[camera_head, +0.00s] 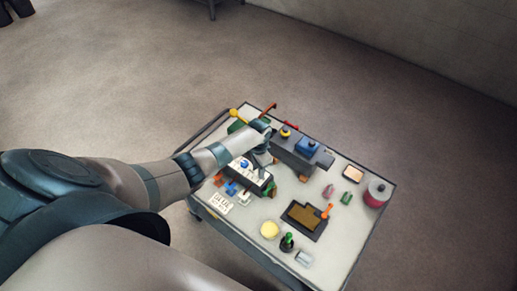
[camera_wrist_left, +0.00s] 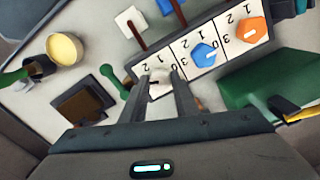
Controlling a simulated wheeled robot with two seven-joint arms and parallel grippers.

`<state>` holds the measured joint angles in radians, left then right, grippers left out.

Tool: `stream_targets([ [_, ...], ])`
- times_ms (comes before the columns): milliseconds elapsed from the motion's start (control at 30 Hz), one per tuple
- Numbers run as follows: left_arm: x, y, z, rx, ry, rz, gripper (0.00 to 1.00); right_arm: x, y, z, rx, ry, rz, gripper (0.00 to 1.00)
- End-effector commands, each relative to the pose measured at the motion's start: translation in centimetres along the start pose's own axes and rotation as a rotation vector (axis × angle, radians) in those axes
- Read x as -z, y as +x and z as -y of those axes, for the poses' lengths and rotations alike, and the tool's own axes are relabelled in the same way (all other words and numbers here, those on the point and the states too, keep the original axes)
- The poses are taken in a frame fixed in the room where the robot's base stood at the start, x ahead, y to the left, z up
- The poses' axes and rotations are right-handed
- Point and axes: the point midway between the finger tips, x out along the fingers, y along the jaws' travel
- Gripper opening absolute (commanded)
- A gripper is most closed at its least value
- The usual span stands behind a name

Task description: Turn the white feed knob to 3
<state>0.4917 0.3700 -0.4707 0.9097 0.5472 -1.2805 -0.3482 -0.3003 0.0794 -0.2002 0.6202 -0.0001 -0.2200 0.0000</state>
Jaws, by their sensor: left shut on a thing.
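The white feed knob (camera_wrist_left: 160,84) sits on a white control panel (camera_wrist_left: 180,62) in the left wrist view, at the panel's left end. My left gripper (camera_wrist_left: 164,80) is shut on it, one finger on each side. Digits show upside down around the knob; its pointer is too covered to read. A blue knob (camera_wrist_left: 205,56) and an orange knob (camera_wrist_left: 247,31) sit farther right on the same panel. In the head view my left gripper (camera_head: 262,160) is over the panel (camera_head: 246,174), and the white knob is hard to make out there. My right gripper is in neither view.
The panel stands on a cluttered cart top (camera_head: 338,250). A dark box with a blue top (camera_head: 308,146) is behind my gripper. A dark tray (camera_head: 305,219), a yellow round thing (camera_head: 270,230) and a red-and-white cylinder (camera_head: 377,192) are nearer or to the right.

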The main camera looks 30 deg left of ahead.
Motion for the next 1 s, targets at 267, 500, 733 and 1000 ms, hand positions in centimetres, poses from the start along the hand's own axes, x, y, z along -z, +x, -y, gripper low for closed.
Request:
stream_targets([
  [267,0.0,-0.3,0.1,0.0,-0.233,0.0,0.05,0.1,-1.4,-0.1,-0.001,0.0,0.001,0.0],
  [500,0.0,-0.2,0.1,0.001,-0.356,-0.001,0.05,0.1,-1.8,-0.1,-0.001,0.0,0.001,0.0],
  [733,0.1,-0.1,0.1,0.002,-0.4,-0.002,0.05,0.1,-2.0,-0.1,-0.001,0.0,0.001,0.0],
  [1000,0.1,-0.1,0.1,0.002,-0.404,-0.002,0.05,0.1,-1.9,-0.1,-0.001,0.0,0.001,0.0],
])
